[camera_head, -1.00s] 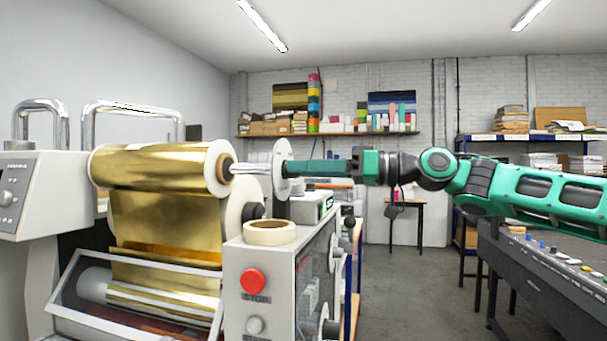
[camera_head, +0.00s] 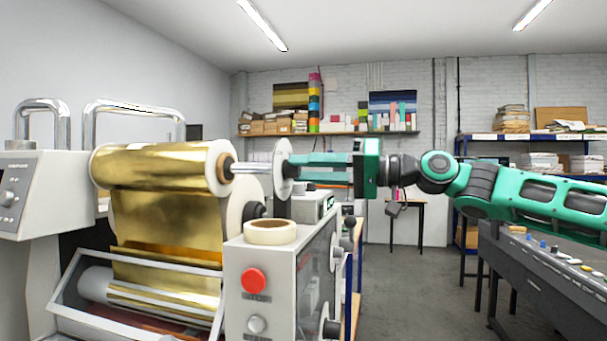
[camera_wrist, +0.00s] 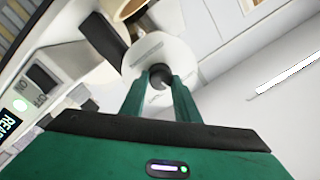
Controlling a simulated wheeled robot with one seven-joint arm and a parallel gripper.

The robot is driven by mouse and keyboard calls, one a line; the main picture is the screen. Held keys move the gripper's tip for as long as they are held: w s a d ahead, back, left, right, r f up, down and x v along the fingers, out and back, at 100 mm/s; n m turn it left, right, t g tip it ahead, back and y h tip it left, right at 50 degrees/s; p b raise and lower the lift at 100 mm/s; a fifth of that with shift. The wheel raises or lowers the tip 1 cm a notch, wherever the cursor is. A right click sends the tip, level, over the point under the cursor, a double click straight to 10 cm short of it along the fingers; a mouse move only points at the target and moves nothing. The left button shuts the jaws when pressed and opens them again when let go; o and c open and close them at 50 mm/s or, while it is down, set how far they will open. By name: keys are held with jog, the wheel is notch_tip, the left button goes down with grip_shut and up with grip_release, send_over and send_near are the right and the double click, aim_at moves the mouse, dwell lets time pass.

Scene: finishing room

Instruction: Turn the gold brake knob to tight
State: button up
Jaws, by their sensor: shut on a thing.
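The gold foil roll (camera_head: 155,168) lies across the machine at the left, with a metal shaft (camera_head: 250,168) coming out of its right end. A white disc (camera_head: 280,170) sits upright on this shaft. My gripper (camera_head: 293,167) reaches in from the right, its fingertips at the right face of the disc. In the wrist view my gripper (camera_wrist: 159,80) is shut on a small dark knob (camera_wrist: 158,76) at the centre of the white disc (camera_wrist: 150,50). The fingers hide part of the knob, and its setting cannot be read.
A tape roll (camera_head: 270,232) lies on the grey control box (camera_head: 290,265) just below my gripper. The box has a red button (camera_head: 254,281). A dark console (camera_head: 545,270) stands at the right. The floor between is clear.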

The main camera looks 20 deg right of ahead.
jog(key=m, duration=1.1)
jog(key=shift+w+d+f+m+t, duration=0.2)
jog(key=shift+f+m+t, duration=0.05)
jog(key=shift+m+t, duration=0.05)
dwell(0.4)
jog(key=o, duration=1)
jog(key=shift+f, duration=0.1)
jog(key=shift+o, duration=0.2)
jog(key=shift+a, duration=0.1)
jog(key=shift+s, duration=0.1)
